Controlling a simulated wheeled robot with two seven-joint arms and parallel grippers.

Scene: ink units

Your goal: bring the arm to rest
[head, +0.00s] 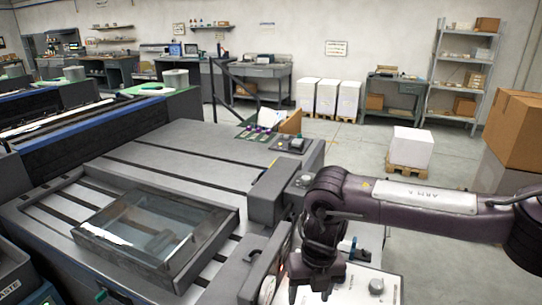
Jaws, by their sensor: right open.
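My right arm comes in from the right edge, held roughly level, and bends down at its wrist. My right gripper (310,292) points down near the bottom edge, over the front of the grey machine (190,146). It is open, with nothing seen between its fingers. The fingertips are close to the lower picture edge, and whether they touch anything cannot be told. My left gripper is not in view.
A dark-framed tray with a clear cover (226,238) sits on the machine's left part. A light panel with a knob (376,286) lies beside my right gripper. Cardboard boxes (519,128) stand at the right edge. A white stack on a pallet (411,148) stands behind my arm.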

